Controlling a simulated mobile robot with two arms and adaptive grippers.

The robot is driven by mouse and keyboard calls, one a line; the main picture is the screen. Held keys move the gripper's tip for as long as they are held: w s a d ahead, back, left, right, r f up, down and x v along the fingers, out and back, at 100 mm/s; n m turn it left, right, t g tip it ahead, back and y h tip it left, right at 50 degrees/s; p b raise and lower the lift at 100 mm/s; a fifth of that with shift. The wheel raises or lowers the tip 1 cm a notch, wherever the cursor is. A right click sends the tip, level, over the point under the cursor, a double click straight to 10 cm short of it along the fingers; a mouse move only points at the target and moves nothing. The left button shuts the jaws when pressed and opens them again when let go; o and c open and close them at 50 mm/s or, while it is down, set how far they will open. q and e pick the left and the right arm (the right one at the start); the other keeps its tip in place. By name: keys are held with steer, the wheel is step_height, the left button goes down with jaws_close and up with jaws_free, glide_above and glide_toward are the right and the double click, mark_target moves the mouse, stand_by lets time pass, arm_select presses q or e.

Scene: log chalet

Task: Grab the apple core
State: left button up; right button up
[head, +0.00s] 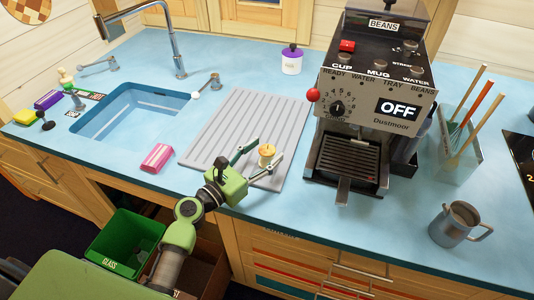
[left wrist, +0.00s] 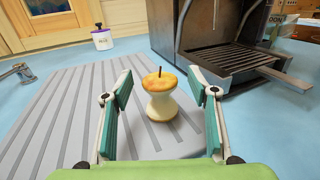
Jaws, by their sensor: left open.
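The apple core (head: 267,154) stands upright on the grey ribbed drainboard (head: 222,117), near its front right corner. In the left wrist view the apple core (left wrist: 160,97) has a yellow-orange top with a dark stem and a pale, narrow waist. My left gripper (head: 262,155) is open, with its green-padded fingers spread to either side of the core. In the left wrist view the fingers (left wrist: 160,118) show clear space on both sides, and the core sits a little beyond or between the tips, apart from both. My right gripper is not in view.
The coffee machine (head: 372,113) stands close to the right of the drainboard. A blue sink (head: 135,112), a pink sponge (head: 157,157) and a white pot with a purple lid (head: 292,60) are nearby. A grey mug (head: 460,224) stands far right. A green bin (head: 124,243) is below the counter.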

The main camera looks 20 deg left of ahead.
arm_select(q)
steer(key=shift+x, duration=0.85)
steer(key=shift+f, duration=0.1)
steer(key=shift+c, duration=1.2)
steer(key=c, duration=0.9)
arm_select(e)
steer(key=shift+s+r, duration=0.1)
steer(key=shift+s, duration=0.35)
